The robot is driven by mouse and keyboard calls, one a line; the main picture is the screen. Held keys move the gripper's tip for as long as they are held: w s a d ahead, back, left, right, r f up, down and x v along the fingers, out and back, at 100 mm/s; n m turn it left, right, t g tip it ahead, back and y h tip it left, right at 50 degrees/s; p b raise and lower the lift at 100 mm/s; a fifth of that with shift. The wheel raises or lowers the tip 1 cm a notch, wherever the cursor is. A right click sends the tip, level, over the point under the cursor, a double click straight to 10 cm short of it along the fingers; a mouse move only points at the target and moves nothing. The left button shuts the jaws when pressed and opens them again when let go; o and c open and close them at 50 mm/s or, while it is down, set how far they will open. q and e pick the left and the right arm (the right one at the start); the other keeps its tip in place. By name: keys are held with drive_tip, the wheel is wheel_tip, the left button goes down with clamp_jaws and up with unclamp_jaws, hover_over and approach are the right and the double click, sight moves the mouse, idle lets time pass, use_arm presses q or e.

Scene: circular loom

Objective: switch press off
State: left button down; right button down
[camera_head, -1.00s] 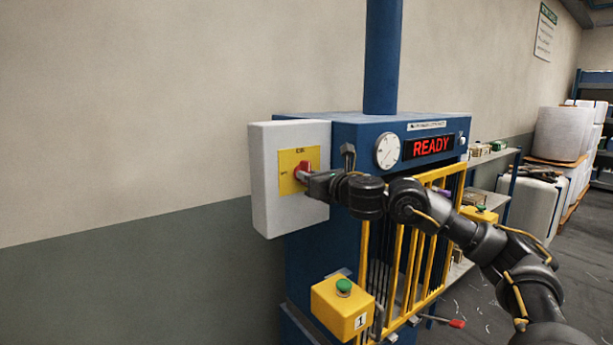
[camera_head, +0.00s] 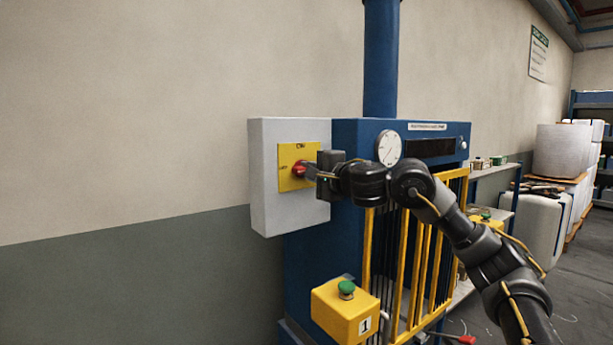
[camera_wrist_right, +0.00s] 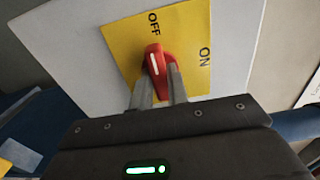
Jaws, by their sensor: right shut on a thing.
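The red rotary switch (camera_head: 299,171) sits on a yellow plate (camera_head: 285,183) on the grey switch box (camera_head: 262,205). In the right wrist view the red handle (camera_wrist_right: 155,62) has its white mark pointing toward the word OFF; the word ON is to the right on the plate. My right gripper (camera_head: 310,172) is shut on the red handle, and its two fingers (camera_wrist_right: 160,88) show on either side of it. The blue press (camera_head: 345,150) has a dark, blank display (camera_head: 430,148). My left gripper is not in view.
A yellow box with a green button (camera_head: 347,289) stands low in front of the press. Yellow guard bars (camera_head: 415,255) lie below my right arm. Shelves and white containers (camera_head: 545,220) stand at the right. The wall at left is clear.

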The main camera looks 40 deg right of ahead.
drive_tip(key=c, duration=1.5)
unclamp_jaws()
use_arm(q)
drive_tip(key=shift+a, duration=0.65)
use_arm(e)
drive_tip(key=shift+o, duration=0.7)
